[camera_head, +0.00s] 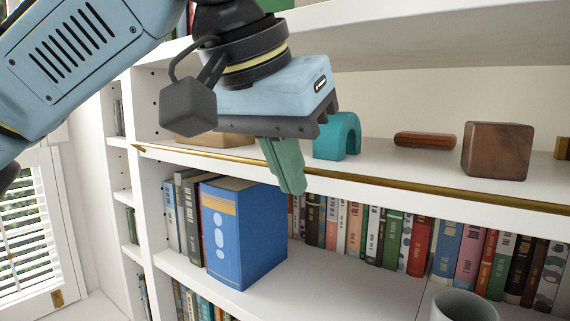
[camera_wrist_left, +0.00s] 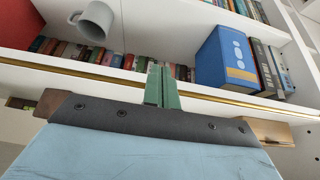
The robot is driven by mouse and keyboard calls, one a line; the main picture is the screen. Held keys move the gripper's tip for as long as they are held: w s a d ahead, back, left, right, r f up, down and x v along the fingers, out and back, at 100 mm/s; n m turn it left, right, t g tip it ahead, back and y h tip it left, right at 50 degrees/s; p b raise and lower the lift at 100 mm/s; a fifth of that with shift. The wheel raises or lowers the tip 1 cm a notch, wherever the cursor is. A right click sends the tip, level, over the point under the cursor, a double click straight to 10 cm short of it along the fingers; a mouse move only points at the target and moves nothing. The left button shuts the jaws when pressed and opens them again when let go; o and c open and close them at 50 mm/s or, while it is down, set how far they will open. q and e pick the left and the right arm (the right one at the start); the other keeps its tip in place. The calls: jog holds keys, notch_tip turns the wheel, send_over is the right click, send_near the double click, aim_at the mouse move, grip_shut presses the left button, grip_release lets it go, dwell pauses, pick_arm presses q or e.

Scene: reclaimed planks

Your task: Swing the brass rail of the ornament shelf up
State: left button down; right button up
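The brass rail (camera_head: 400,184) runs along the front edge of the ornament shelf (camera_head: 385,168), low against the board. It also shows in the left wrist view (camera_wrist_left: 226,99). My left gripper (camera_head: 290,180) has green fingers pointing down across the front of the rail, hiding a short stretch of it. In the left wrist view the fingers (camera_wrist_left: 162,88) lie side by side, pressed together with nothing visible between them. I cannot tell whether they touch the rail. My right gripper is not in view.
On the ornament shelf stand a teal arch (camera_head: 337,136), a wooden cylinder (camera_head: 425,140) and a wooden cube (camera_head: 497,150). Below are a blue box-like book (camera_head: 240,232), a row of books (camera_head: 420,245) and a grey mug (camera_head: 462,306). Another shelf board (camera_head: 430,35) hangs above.

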pick_arm(q)
jog(key=shift+w+d+p, duration=0.15)
jog(key=shift+w+p, duration=0.1)
jog(key=shift+p, duration=0.05)
jog(key=shift+s+a+b, duration=0.4)
jog(key=shift+s+a, duration=0.3)
jog(key=shift+s, duration=0.25)
jog(key=shift+s+a+b, duration=0.4)
jog(key=shift+s+a, duration=0.3)
jog(key=shift+s, duration=0.25)
